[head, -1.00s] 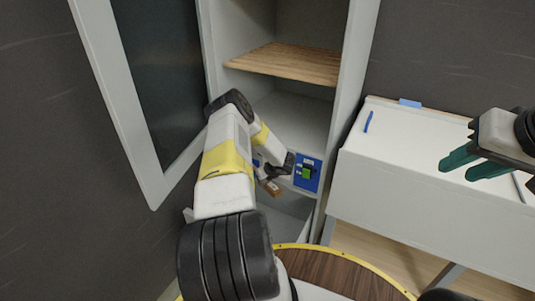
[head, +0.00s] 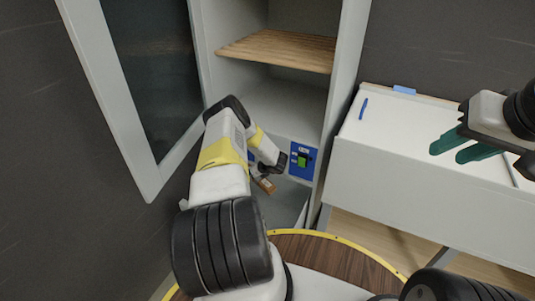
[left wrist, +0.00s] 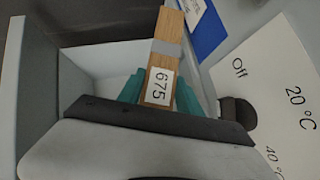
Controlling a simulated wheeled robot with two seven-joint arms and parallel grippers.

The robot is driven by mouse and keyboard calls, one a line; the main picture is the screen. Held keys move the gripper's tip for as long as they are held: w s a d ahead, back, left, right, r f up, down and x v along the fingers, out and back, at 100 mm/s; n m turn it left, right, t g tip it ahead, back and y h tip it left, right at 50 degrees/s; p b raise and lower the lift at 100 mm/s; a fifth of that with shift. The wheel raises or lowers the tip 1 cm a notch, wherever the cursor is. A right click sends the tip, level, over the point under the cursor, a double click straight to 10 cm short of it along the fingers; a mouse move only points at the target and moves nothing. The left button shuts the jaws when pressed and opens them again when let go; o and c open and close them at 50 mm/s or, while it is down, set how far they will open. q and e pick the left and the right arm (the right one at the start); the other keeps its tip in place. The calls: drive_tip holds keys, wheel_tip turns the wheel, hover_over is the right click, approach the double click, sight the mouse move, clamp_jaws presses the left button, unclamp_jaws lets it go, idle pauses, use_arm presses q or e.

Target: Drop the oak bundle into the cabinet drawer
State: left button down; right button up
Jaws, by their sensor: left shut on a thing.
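The oak bundle (left wrist: 163,50) is a light wood piece with a grey band and a "675" label. My left gripper (left wrist: 158,95) is shut on it, with a teal finger on each side. In the head view the bundle (head: 265,185) shows small beneath my left wrist, over the open cabinet drawer (head: 290,207). The drawer's pale inside (left wrist: 95,62) shows behind the bundle in the left wrist view; its floor is mostly hidden. My right gripper (head: 450,153) is open and empty above the white table.
The cabinet has a wooden shelf (head: 280,50) and an open door (head: 140,95) at left. A blue panel with a green switch (head: 302,160) is beside the drawer. A white table (head: 410,150) with a blue pen (head: 363,108) stands right.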

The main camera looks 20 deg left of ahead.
sight(259, 177)
use_arm(q)
drive_tip(key=c, duration=0.7)
unclamp_jaws()
drive_tip(key=shift+d, duration=0.1)
drive_tip(key=v, duration=0.7)
drive_tip(key=shift+r, duration=0.1)
drive_tip(key=shift+s+d+r, duration=0.15)
drive_tip(key=shift+d, duration=0.05)
